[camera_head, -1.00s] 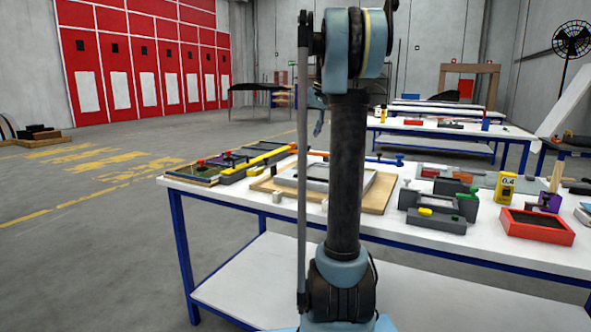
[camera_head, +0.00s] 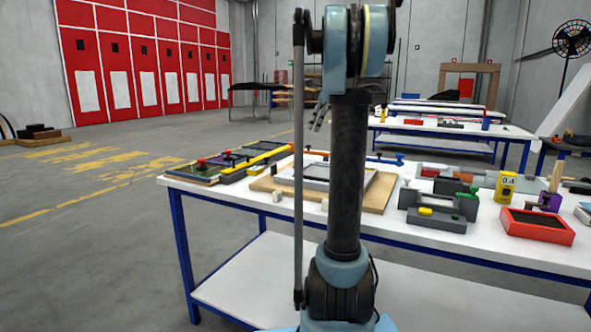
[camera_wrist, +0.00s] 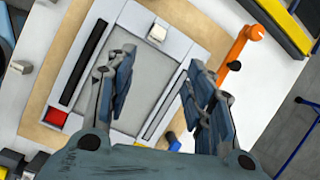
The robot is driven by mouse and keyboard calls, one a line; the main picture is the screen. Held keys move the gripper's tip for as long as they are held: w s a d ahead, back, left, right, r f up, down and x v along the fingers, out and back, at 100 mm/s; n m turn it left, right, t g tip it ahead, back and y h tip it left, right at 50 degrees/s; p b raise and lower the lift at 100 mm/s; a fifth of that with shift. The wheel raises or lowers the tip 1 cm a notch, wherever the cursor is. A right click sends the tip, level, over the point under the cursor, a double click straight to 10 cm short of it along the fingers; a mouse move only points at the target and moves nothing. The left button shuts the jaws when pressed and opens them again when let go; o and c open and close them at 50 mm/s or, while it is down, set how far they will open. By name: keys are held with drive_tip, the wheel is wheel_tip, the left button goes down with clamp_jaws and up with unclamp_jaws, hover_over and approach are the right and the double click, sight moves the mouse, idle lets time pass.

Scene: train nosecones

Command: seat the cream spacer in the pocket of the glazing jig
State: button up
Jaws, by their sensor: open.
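The glazing jig (camera_wrist: 112,30) is a pale frame on a wooden board (camera_wrist: 52,70), with a broad grey recess (camera_wrist: 155,75) and dark strips along it. It shows in the head view (camera_head: 287,180), partly behind my arm. A small cream block (camera_wrist: 157,32) is at the frame's upper end in the wrist view. Another cream block (camera_wrist: 20,67) lies on the table off the board; the head view shows cream blocks in front of the jig (camera_head: 277,196) (camera_head: 324,204). I cannot tell which is the spacer. My gripper (camera_wrist: 160,62) is open and empty above the jig, its fingers hiding part of it.
An orange clamp (camera_wrist: 247,38) stands beside the board, and a long yellow bar (camera_wrist: 280,27) lies beyond. A red square (camera_wrist: 55,119) marks a jig corner. To the right on the table are a grey fixture (camera_head: 432,215), a red-rimmed tray (camera_head: 537,225) and a yellow device (camera_head: 505,186).

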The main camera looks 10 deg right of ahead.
drive_tip(key=m, duration=0.4)
hover_over(301, 162)
drive_tip(key=s+d, duration=0.2)
wheel_tip(301, 162, down, 10)
drive_tip(key=shift+x, duration=3.15)
drive_tip(key=shift+a, duration=0.2)
drive_tip(key=shift+w+r, duration=0.1)
drive_tip(key=c, duration=1.1)
drive_tip(key=shift+r, duration=0.1)
wheel_tip(301, 162, up, 10)
drive_tip(key=shift+f, duration=0.1)
